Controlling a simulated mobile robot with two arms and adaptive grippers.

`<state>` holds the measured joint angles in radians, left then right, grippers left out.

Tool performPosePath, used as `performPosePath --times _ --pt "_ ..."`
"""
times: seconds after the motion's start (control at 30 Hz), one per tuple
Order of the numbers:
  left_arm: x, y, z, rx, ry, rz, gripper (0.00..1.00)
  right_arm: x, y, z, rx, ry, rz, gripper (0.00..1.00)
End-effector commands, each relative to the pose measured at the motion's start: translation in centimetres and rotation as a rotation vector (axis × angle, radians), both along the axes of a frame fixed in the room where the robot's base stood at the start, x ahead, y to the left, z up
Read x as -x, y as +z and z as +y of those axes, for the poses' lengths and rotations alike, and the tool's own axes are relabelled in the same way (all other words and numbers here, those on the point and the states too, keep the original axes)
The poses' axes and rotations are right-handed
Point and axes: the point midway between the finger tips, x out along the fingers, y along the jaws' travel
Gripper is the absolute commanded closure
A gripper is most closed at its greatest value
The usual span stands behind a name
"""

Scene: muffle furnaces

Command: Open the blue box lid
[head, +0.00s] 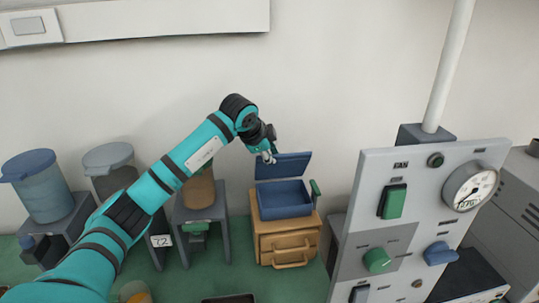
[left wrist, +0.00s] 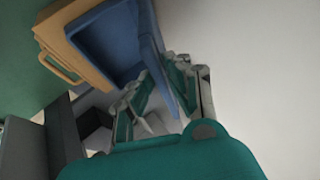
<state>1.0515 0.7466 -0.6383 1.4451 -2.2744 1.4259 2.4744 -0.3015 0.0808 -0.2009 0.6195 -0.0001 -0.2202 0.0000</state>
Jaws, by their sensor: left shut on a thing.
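The blue box (head: 285,213) sits on a small wooden drawer unit, and its hollow inside faces up. Its blue lid (head: 290,166) stands raised at the back of the box, close to upright. My left gripper (head: 268,157) is at the lid's upper left corner, shut on the lid. In the left wrist view the fingers (left wrist: 163,88) lie at the edge of the lid (left wrist: 151,42), with the open box (left wrist: 105,38) beside it. The exact finger contact is partly hidden. My right gripper is not in view.
The wooden drawer unit (head: 287,243) stands on a green surface. A grey control panel (head: 418,215) with a dial and switches is close on the right. Lidded containers (head: 42,190) on dark stands are at the left. A pale wall is behind.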

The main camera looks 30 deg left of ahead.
Motion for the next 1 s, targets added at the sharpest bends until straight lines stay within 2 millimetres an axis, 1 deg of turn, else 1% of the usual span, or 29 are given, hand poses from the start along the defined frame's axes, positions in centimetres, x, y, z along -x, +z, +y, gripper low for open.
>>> performPosePath --times 0.2,0.4,0.67,0.7,0.83,0.87,1.0 --pt "-0.7 1.2 0.5 0.055 0.008 0.067 1.0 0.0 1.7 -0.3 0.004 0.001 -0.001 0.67" --pt "-1.8 1.2 1.4 0.062 0.004 0.079 1.0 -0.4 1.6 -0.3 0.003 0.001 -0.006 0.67" --pt "-1.8 1.2 1.4 0.059 0.003 0.078 1.0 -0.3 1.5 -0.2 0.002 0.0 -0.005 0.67" --pt "-1.8 1.2 1.4 0.059 0.003 0.078 0.86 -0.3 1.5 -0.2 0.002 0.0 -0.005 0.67" --pt "-1.8 1.2 1.4 0.059 0.003 0.078 0.69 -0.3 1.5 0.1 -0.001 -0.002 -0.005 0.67" --pt "-1.8 1.3 1.4 0.059 0.003 0.078 0.65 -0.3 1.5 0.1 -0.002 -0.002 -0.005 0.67" --pt "-1.8 1.2 1.4 0.06 0.002 0.078 0.65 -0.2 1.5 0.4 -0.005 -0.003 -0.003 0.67"
